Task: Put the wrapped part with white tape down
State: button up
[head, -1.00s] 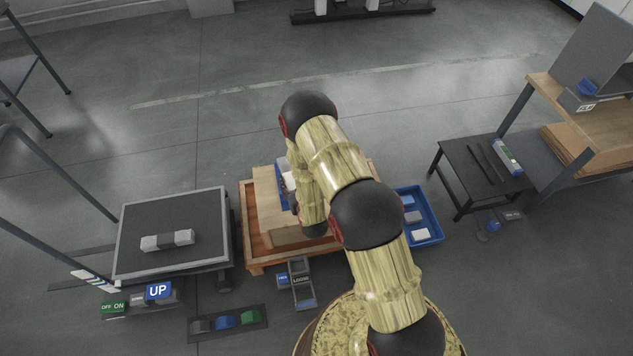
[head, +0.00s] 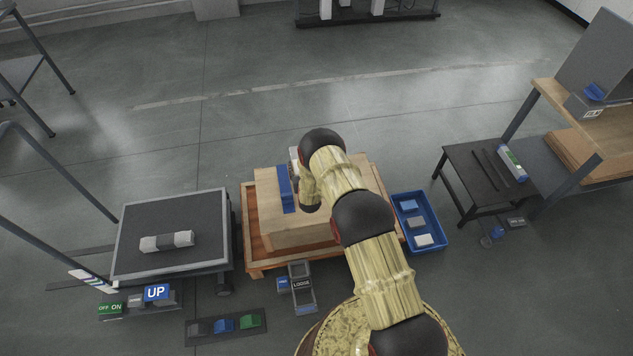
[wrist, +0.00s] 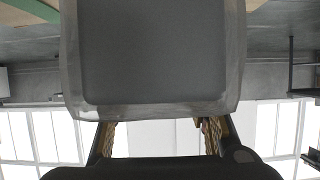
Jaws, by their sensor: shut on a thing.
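My gripper (wrist: 158,136) is shut on a grey part in pale, see-through wrapping (wrist: 155,55), which fills the upper middle of the wrist view. No white tape can be made out on this face. In the head view my arm reaches over the pale wooden block (head: 268,222), and the arm hides most of the gripper. A small whitish piece (head: 294,154) shows beside the arm's far end, probably the held part. Whether it touches anything beneath cannot be told.
A blue strip (head: 286,190) lies on the block, inside an orange-brown wooden tray (head: 250,240). A dark-topped lift platform (head: 150,212) at left bears a grey-and-white bundle (head: 167,241). A blue bin (head: 432,207) and black table (head: 470,165) are at right.

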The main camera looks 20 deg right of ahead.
jog(key=d+f+b, duration=0.1)
jog(key=d+f, duration=0.2)
jog(key=s+d+f+b, duration=0.1)
jog(key=d+f+b, duration=0.1)
jog(key=d+f, duration=0.1)
jog(key=shift+s+d+f, duration=0.2)
jog(key=shift+d+f, duration=0.1)
jog(key=shift+d, duration=0.2)
notch_tip(320, 180, down, 3)
jog(key=shift+d+f+b, duration=0.15)
jog(key=shift+f+b, duration=0.05)
jog(key=shift+b, duration=0.6)
jog(key=o, duration=1.7)
jog(key=shift+s+f, duration=0.1)
